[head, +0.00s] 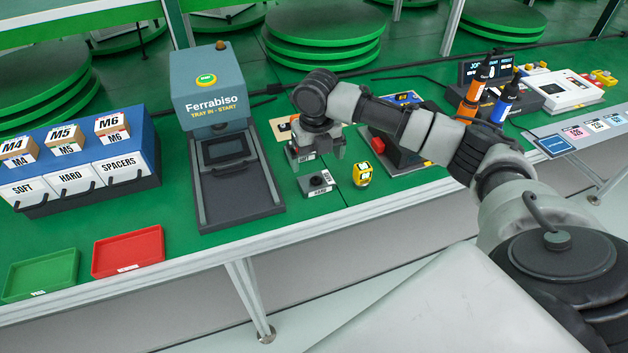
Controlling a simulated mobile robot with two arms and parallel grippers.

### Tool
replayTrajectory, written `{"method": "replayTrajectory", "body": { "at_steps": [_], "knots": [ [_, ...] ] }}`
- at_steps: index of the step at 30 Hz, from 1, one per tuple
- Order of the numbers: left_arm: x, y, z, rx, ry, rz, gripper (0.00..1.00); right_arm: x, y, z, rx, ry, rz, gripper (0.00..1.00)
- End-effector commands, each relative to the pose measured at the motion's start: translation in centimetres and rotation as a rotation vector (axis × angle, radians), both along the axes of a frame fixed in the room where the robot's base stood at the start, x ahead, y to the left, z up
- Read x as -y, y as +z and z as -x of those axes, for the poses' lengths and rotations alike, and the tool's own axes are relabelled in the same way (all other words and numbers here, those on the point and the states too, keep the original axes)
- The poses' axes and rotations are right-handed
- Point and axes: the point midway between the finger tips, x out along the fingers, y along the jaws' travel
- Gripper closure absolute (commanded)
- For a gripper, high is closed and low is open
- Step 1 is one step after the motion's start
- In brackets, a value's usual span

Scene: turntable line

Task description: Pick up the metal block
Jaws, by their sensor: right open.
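My right gripper (317,163) points down over the green bench, its two fingers apart and nothing visibly held. Just in front of and below it sits a small grey block with a dark round top (319,181) and a white label too small to read. It looks like the metal block, though I cannot be sure of its material. Behind the fingers is another small labelled piece, partly hidden by my gripper. I cannot tell the height of the fingertips above the bench. My left gripper is not in view.
A small yellow item (362,174) stands just right of the block. The Ferrabiso machine (208,90) with its dark tray bay is at left. Red (128,250) and green (42,274) trays lie at the front left. Orange and blue bottles stand at right.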

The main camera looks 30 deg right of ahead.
Motion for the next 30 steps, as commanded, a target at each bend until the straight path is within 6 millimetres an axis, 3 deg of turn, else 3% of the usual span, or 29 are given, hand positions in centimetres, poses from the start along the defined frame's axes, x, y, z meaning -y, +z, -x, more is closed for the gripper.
{"method": "replayTrajectory", "body": {
  "at_steps": [3,11,18,28,30],
  "knots": [
    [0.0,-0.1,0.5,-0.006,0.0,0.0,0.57,0.0,-2.1,0.0,-0.002,-0.001,0.0,0.0],
    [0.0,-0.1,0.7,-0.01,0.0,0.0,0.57,0.0,-4.3,0.1,-0.001,-0.002,0.001,0.0],
    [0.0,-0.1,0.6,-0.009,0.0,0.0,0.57,0.1,-7.8,0.3,-0.001,-0.001,0.0,0.0],
    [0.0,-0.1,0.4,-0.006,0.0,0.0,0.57,0.2,-8.7,0.3,0.003,-0.001,0.001,0.0],
    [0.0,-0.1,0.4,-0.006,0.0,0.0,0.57,0.2,-8.6,0.3,0.003,-0.001,0.001,0.08]
  ]
}}
